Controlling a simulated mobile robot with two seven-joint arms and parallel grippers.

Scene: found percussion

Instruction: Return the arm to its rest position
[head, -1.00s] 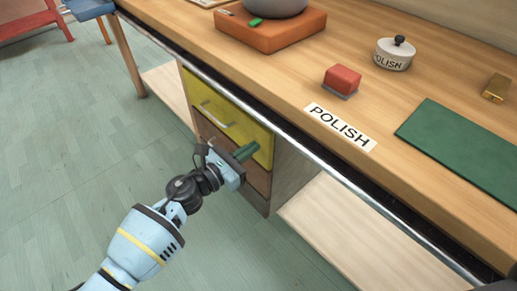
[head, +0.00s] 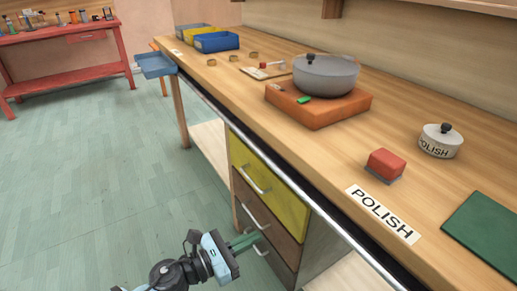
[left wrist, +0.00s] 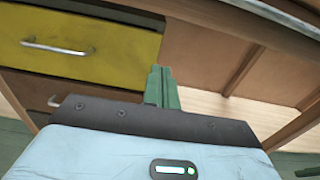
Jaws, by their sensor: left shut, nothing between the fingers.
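My left gripper (head: 254,238) is in front of the drawer unit, below the bench top, with its green fingers shut and empty. In the left wrist view the fingers (left wrist: 161,85) are pressed together, with the yellow drawer (left wrist: 85,45) to their left. In the head view the yellow drawer (head: 268,190) and the brown drawers under it look closed. The gripper overlaps the lower drawers in the picture; I cannot tell whether it touches them. My right gripper is not in view.
The wooden bench (head: 300,140) has a metal front rail. On it are a grey pan (head: 326,76) on an orange block (head: 318,108), a red block (head: 386,164), a POLISH tin (head: 440,143) and a green mat (head: 485,228). Open floor (head: 100,180) lies left.

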